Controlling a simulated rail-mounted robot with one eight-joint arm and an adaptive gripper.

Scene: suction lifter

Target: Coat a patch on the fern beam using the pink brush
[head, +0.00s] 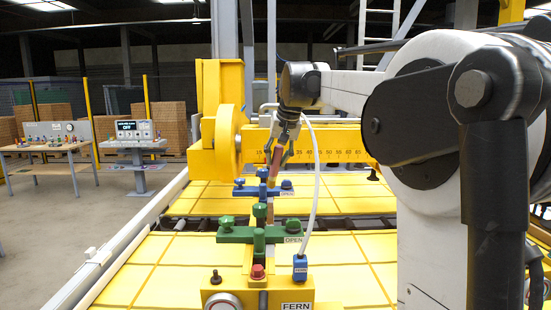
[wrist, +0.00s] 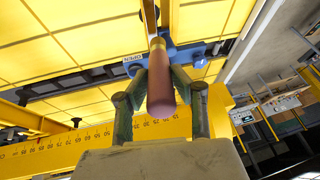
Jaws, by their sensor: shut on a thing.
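My gripper (head: 279,150) is shut on the pink brush (head: 276,157), over the yellow frame beyond the blue lever fitting. In the wrist view my gripper (wrist: 161,78) has its two dark fingers on either side of the brush's dull pink handle (wrist: 161,98). The brush points away from the wrist, with a gold ferrule and a pale end at the top edge. A yellow block labelled FERN (head: 272,297) is at the front of the head view, with a narrow yellow beam running back from it. Whether the brush tip touches the beam cannot be told.
A green lever fitting (head: 236,235) and a blue one (head: 257,190), both marked OPEN, cross the beam. A white hose (head: 317,170) hangs to a blue connector (head: 300,267). A yellow ruler bar (head: 340,146) stands behind. Yellow panels (head: 165,258) spread on both sides.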

